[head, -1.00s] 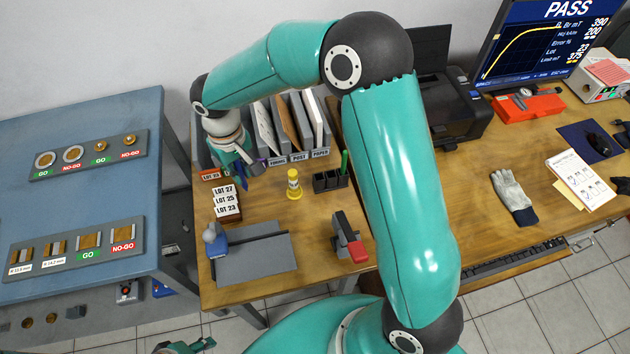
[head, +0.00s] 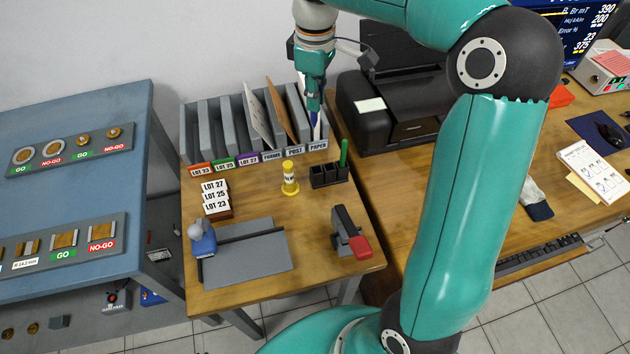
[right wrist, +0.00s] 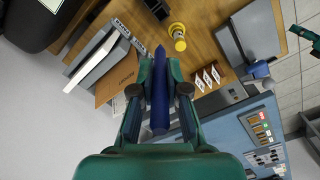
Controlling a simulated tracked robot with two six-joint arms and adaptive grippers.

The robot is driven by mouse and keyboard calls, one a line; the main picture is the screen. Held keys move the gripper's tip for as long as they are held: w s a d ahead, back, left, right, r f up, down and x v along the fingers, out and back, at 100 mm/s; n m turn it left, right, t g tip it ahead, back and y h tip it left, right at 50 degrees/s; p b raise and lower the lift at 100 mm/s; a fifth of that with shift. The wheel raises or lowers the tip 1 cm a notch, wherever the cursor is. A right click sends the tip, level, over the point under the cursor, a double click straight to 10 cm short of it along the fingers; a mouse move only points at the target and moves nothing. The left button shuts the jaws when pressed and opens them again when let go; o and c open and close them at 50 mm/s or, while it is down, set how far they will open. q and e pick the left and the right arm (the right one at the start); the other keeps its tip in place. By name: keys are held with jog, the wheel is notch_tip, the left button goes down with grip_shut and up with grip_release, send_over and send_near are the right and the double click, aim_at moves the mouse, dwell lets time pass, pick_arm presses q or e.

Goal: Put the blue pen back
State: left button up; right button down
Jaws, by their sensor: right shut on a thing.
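The blue pen (right wrist: 160,92) is between the fingers of my right gripper (right wrist: 158,93), which is shut on it in the right wrist view. In the head view my right gripper (head: 314,100) points down at the right end of the file rack, with a bit of the blue pen (head: 315,118) at its tips. The black pen holder (head: 330,175) stands on the table in front of the rack. A green pen (head: 344,153) stands upright in it. A small teal part, seemingly my left gripper (right wrist: 303,34), shows at the right wrist view's edge; its jaws are unclear.
The grey file rack (head: 222,130) holds several folders behind the pen holder. A printer (head: 410,110) stands right of the rack.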

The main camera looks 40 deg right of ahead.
notch_tip(320, 180, down, 20)
jog(key=shift+s+d+r, duration=0.15)
jog(key=shift+r, duration=0.1)
jog(key=shift+f, duration=0.1)
jog(key=c, duration=1.2)
grip_release()
notch_tip(320, 180, up, 12)
jog(key=shift+r, duration=0.15)
